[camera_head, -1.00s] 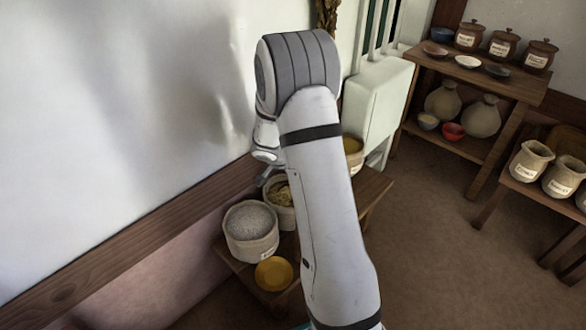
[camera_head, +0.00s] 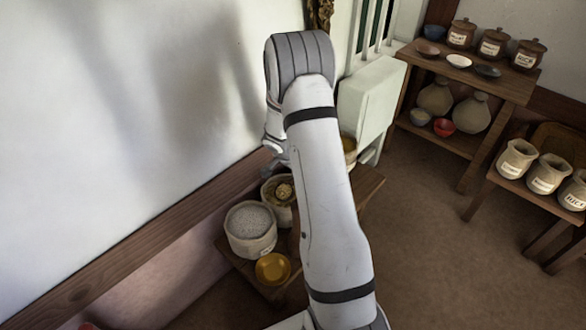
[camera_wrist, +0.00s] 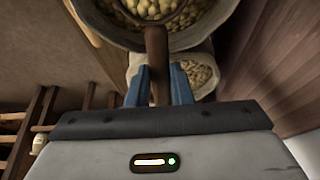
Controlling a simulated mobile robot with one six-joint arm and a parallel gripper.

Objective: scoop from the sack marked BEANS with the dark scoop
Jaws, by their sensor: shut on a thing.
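My gripper (camera_wrist: 158,88) is shut on the brown handle of the dark scoop (camera_wrist: 157,50) in the wrist view. The scoop's round bowl is at the top of that view with pale beans in it, over a wide sack (camera_wrist: 112,36). My arm hides part of the bench and most of my gripper in the head view.
A sack of pale grains (camera_head: 250,232) and a yellow bowl (camera_head: 272,268) stand on the low bench. Another sack (camera_head: 349,157) is partly behind my arm. The wall is close on the left. Shelves with jars (camera_head: 495,84) stand at the right.

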